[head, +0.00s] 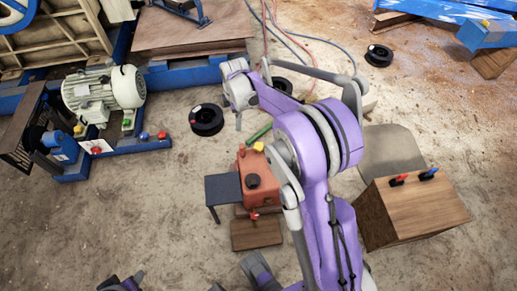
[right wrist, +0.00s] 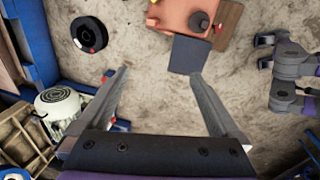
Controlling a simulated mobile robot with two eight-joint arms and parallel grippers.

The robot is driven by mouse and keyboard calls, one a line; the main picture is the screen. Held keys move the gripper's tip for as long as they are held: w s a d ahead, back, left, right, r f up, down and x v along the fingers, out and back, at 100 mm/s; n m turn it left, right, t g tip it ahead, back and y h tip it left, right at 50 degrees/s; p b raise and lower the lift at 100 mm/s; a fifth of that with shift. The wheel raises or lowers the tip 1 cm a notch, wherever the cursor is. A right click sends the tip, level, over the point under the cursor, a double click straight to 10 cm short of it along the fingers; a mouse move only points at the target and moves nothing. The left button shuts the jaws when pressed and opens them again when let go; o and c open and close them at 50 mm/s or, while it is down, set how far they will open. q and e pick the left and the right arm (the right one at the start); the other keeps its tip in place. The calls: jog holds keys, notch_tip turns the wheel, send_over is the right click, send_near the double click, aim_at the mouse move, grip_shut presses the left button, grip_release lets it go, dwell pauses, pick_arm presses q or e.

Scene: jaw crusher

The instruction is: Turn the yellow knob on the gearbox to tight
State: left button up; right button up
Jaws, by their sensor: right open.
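The orange-red gearbox (head: 262,196) stands on a wooden block in the middle of the head view. Its yellow knob (head: 259,147) sits on the top far corner. A black round part (head: 253,181) is on top and a red one (head: 254,215) on the near side. In the right wrist view the gearbox (right wrist: 180,16) is at the top edge. My right gripper (right wrist: 160,73) is open and empty, apart from the gearbox and with the floor between its fingers. My left gripper shows only partly at the bottom edge of the head view (head: 121,284); its jaws are unclear.
A dark square plate (head: 222,188) stands beside the gearbox. Black spools (head: 206,120) lie on the floor behind. A motor (head: 103,90) on a blue frame is at the left. A wooden box (head: 412,207) with red and blue-handled items is at the right.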

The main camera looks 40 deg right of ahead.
jog(key=w+d+f+n+g+b, duration=0.15)
jog(key=d+f, duration=0.25)
jog(key=f, duration=0.4)
jog(key=w+d+f+n+b, duration=0.2)
jog(key=w+d+f+n, duration=0.15)
jog(key=f, duration=0.35)
jog(key=n+b, duration=0.2)
jog(key=n, duration=0.1)
send_over(259, 146)
notch_tip(259, 146, down, 14)
jog(key=shift+g, duration=0.25)
notch_tip(259, 146, down, 10)
jog(key=shift+r+b, duration=0.1)
jog(key=shift+b, duration=0.95)
pick_arm(q)
notch_tip(259, 146, down, 10)
jog(key=shift+w, duration=0.15)
pick_arm(e)
jog(key=c, duration=1.4)
pick_arm(q)
jog(key=shift+d, duration=0.1)
jog(key=shift+f, duration=0.15)
pick_arm(e)
jog(key=shift+d, duration=0.1)
